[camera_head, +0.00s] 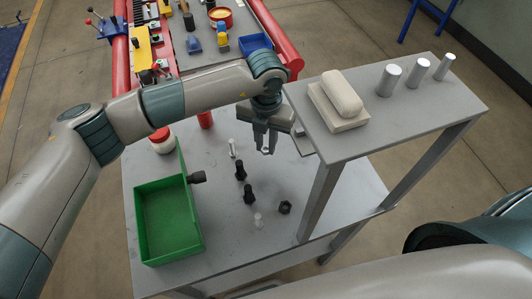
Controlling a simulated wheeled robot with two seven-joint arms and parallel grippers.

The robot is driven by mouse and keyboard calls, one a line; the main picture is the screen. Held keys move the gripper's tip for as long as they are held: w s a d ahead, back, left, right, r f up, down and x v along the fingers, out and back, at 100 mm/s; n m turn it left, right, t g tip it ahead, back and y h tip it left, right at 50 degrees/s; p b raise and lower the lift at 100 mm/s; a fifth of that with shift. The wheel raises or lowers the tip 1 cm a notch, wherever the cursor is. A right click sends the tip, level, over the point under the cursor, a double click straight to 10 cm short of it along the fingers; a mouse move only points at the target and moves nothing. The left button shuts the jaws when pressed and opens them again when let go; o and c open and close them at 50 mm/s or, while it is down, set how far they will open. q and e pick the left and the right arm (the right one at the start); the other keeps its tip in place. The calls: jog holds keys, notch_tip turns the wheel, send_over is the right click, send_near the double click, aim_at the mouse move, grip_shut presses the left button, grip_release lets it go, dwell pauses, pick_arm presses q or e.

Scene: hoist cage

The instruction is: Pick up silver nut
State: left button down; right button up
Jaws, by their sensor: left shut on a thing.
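My left gripper (266,147) is above the grey table (335,215), pointing down, its arm reaching in from the left. It is shut on a small silver thing, which looks like the silver nut (266,151); the fingers hide most of it. A dark nut (285,207) lies on the table below. My right gripper is out of view; only parts of my right arm show at the lower right.
A green bin (140,225) stands on the table's left, near several dark and pale bolts (240,171). A raised grey shelf (430,110) at right holds a pale block (340,118) and silver cylinders (389,80). Red rails (275,40) stand behind.

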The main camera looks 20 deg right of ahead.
aim_at(266, 148)
pick_arm(q)
jog(key=shift+r+b, duration=0.65)
jog(key=shift+r, duration=1.65)
